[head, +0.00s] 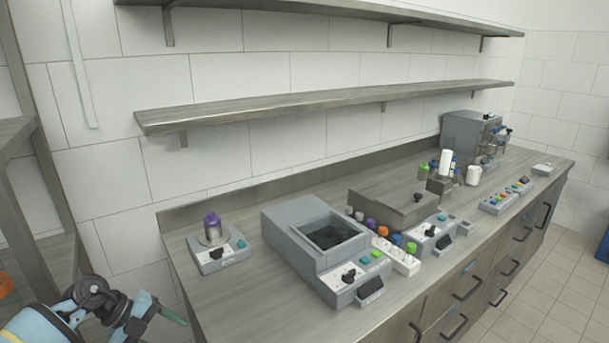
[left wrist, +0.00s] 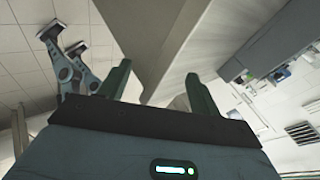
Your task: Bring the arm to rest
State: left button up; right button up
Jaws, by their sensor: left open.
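My left arm comes in at the lower left corner of the head view. Its gripper (head: 160,318) is low beside the left end of the counter (head: 215,310), apart from everything on it. In the left wrist view the two dark green fingers of this gripper (left wrist: 158,86) stand wide apart with nothing held between them. A grey edge or panel shows behind and between the fingers; I cannot tell what it is. My right gripper cannot be made out in either view.
On the counter stand a small device with a purple-topped bottle (head: 212,228), a grey basin unit (head: 320,240), a row of coloured caps (head: 395,250) and a grey machine (head: 470,135) at the far end. Shelves (head: 330,98) run above. A rack (head: 25,180) stands left.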

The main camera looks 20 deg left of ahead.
pick_arm(q)
jog(key=w+a+r+n+t, duration=0.4)
jog(key=w+r+n+t, duration=0.2)
jog(key=w+r+t, duration=0.7)
jog(key=s+a+f+n+g+y, duration=0.1)
jog(key=a+n+g+y, duration=0.1)
jog(key=a+n+y, duration=0.95)
jog(key=s+d+f+g+h, duration=0.1)
jog(key=s+d+f, duration=0.3)
jog(key=d+f, duration=0.25)
jog(key=s+d+f+n+g+h, duration=0.1)
jog(key=s+d+f, duration=0.35)
jog(key=f, duration=0.35)
jog(key=s+d+f+g+h, duration=0.1)
jog(key=s+d+f, duration=0.2)
jog(key=d+f, duration=0.4)
jog(key=s+d+f+n+g+h, duration=0.1)
jog(key=s+d+f+n, duration=0.1)
jog(key=s+d, duration=0.8)
jog(key=s+d+f+n+g+h, duration=0.1)
jog(key=s+d+f, duration=0.4)
jog(key=s+d, duration=0.6)
jog(key=shift+d+f+n+g+h, duration=0.15)
jog(key=shift+f+n+g+h, duration=0.15)
jog(key=shift+n+h, duration=0.3)
